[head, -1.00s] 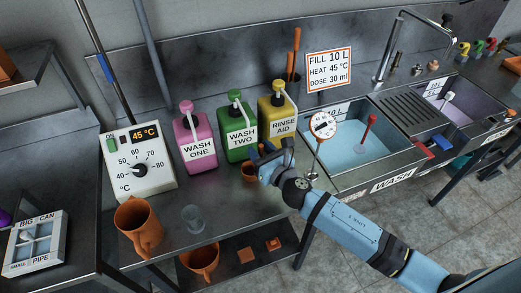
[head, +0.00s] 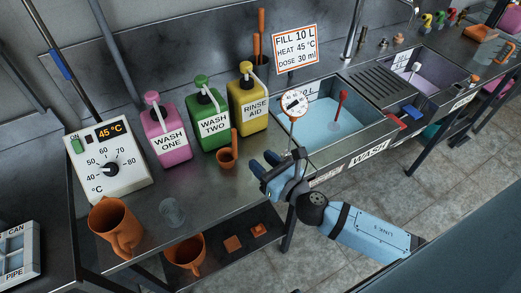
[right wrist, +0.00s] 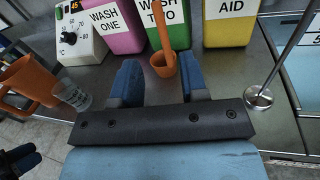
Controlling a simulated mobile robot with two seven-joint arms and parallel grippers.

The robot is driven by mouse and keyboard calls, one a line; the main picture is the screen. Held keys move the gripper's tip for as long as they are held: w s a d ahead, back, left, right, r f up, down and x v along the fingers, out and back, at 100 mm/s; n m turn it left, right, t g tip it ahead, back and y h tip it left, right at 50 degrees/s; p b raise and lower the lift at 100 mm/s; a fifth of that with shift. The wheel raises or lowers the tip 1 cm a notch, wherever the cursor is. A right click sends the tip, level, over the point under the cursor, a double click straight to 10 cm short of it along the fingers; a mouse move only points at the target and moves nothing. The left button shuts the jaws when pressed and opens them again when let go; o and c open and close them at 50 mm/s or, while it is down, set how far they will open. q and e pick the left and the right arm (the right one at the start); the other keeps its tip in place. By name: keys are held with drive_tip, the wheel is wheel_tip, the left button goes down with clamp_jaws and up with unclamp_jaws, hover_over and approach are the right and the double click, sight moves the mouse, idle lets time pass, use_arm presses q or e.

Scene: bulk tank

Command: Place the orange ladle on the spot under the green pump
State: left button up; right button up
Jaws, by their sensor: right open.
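The orange ladle (head: 226,158), a small cup with an upright handle, stands on the steel counter just in front of the green pump bottle (head: 211,122) labelled WASH TWO. The right wrist view shows the ladle cup (right wrist: 163,66) too, with its handle in front of the green bottle. Any mark on the spot under the pump is hidden. My right gripper (head: 265,165) is open and empty, to the right of the ladle and apart from it in the head view. Dark blue fingers at the lower left of the right wrist view look like my left gripper (right wrist: 22,158).
Pink (head: 167,132) and yellow (head: 248,100) pump bottles flank the green one. A dial on a stand (head: 293,104) is near the basin (head: 345,155). An orange jug (head: 115,226), a clear cup (head: 172,212) and a heater box (head: 110,165) stand to the left.

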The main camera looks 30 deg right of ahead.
drive_tip(key=f+m, duration=0.1)
drive_tip(key=m, duration=0.1)
drive_tip(key=s+f+m+g, duration=0.1)
drive_tip(key=m, duration=0.1)
drive_tip(key=f+m+h, duration=0.1)
drive_tip(key=f+m, duration=0.1)
drive_tip(key=shift+s+d+m, duration=0.1)
drive_tip(key=shift+s+m, duration=0.2)
drive_tip(key=shift+s, duration=0.1)
drive_tip(key=s+f+m+g, duration=0.1)
drive_tip(key=s+f+m, duration=0.3)
drive_tip(key=m, duration=0.5)
drive_tip(key=s+a+f+m+g, duration=0.1)
drive_tip(key=f+m, duration=0.4)
drive_tip(key=m, duration=0.5)
drive_tip(key=s+f+m+g, duration=0.3)
drive_tip(key=s+m, duration=0.3)
drive_tip(key=m, duration=0.3)
drive_tip(key=shift+s+a+f, duration=0.3)
drive_tip(key=shift+s+f, duration=0.05)
drive_tip(key=shift+f, duration=0.4)
drive_tip(key=shift+r, duration=0.1)
drive_tip(key=r+p, duration=0.2)
drive_tip(key=p, duration=0.1)
drive_tip(key=r+p, duration=0.3)
drive_tip(key=shift+d+r, duration=0.2)
drive_tip(key=shift+r, duration=0.15)
drive_tip(key=shift+r, duration=0.15)
